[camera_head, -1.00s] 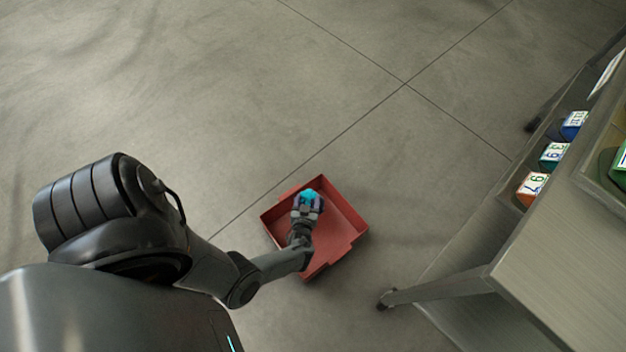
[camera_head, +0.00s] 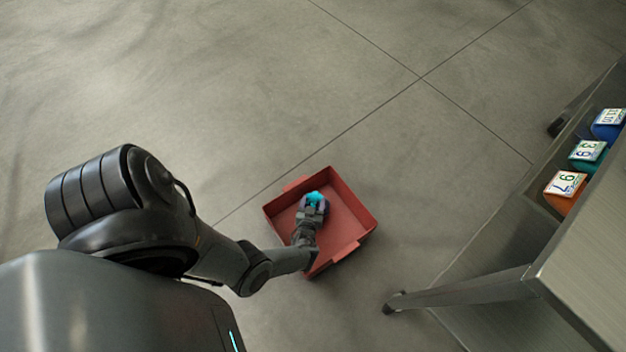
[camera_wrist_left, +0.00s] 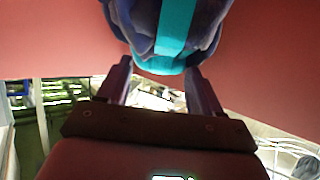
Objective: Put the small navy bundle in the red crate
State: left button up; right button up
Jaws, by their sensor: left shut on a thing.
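The small navy bundle (camera_head: 323,203) has a bright teal band and shows in the head view at the tip of my left gripper (camera_head: 313,205). In the left wrist view the bundle (camera_wrist_left: 170,28) fills the top middle, between the two fingers of my left gripper (camera_wrist_left: 160,75), which is shut on it. The red crate (camera_head: 356,203) stands on the floor, open at the top. In the head view the bundle and gripper are over the crate's inside; I cannot tell whether the bundle touches its bottom. My right gripper is not in view.
A grey metal shelf unit (camera_head: 590,262) stands at the right, with a leg (camera_head: 460,292) reaching toward the crate. The floor behind the crate is clear.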

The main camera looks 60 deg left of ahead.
pick_arm(q)
jog(key=shift+w+f, duration=0.1)
jog(key=shift+f, duration=0.35)
jog(key=o, duration=1.6)
jog(key=shift+r, duration=0.15)
